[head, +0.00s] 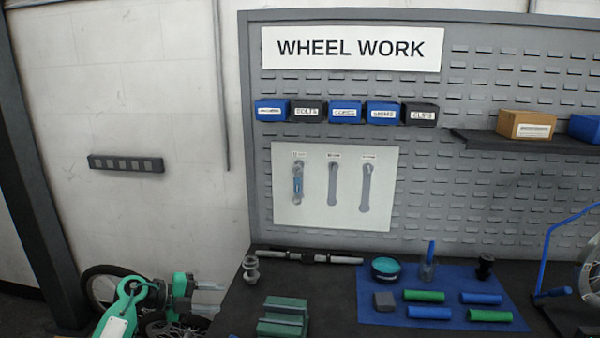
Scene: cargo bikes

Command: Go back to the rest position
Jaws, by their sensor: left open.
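My left gripper (213,298) shows at the bottom left, beside the left edge of the dark workbench (232,300). Its two grey fingers point right and are apart, with nothing seen between them. Green and grey parts of my left arm show around it, and the lower part of the arm is cut off by the picture's edge. My right gripper is not in view.
A black wheel (93,284) stands behind my left arm. The bench holds a green block (283,317), a silver axle-like bar (340,258) and a blue mat (385,317) with grips and a teal-topped tin (385,269). A blue stand (548,265) is at right.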

